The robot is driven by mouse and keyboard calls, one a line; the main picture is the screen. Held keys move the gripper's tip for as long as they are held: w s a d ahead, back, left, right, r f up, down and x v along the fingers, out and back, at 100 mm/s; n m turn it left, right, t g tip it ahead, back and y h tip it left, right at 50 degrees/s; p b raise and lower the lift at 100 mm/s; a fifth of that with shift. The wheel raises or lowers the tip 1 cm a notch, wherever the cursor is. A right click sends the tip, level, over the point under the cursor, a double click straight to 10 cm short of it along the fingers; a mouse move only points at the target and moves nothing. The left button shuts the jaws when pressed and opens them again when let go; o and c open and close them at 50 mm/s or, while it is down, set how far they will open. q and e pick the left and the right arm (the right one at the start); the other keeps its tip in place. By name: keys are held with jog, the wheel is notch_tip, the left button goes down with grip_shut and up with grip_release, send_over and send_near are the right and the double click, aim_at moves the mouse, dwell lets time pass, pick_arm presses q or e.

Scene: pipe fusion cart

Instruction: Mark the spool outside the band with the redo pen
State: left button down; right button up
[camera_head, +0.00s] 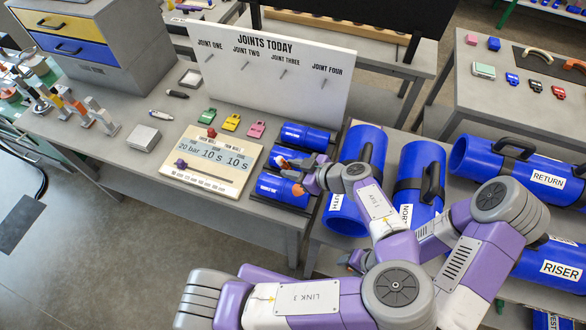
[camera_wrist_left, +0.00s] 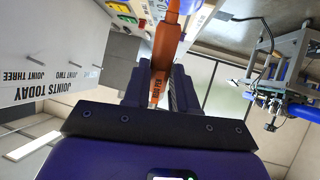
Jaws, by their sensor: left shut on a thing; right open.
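My left gripper (camera_head: 300,180) is over the tray of blue spools, shut on the orange redo pen (camera_wrist_left: 163,55). The pen's lettering shows between the fingers in the left wrist view. A blue spool (camera_head: 268,186) lies at the near end of the tray, close under the gripper. Another spool (camera_head: 318,138) lies at the far end, and a middle one (camera_head: 284,154) is partly covered. The bands and the pen's tip are too small or hidden to tell whether they touch. My right gripper (camera_head: 354,262) is open, low beside the large blue pipes and partly hidden by my arm.
A settings board (camera_head: 211,165) with knobs lies left of the tray. The joints board (camera_head: 270,66) stands behind, with green, yellow and pink tags (camera_head: 231,122) before it. Large blue pipes (camera_head: 417,175) with black handles crowd the right. A grey box (camera_head: 144,138) and clamps (camera_head: 75,105) lie left.

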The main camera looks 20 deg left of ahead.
aim_at(284, 161)
pick_arm(q)
jog(key=shift+r+p, duration=1.05)
jog(key=shift+r, duration=0.8)
jog(key=shift+f, duration=0.1)
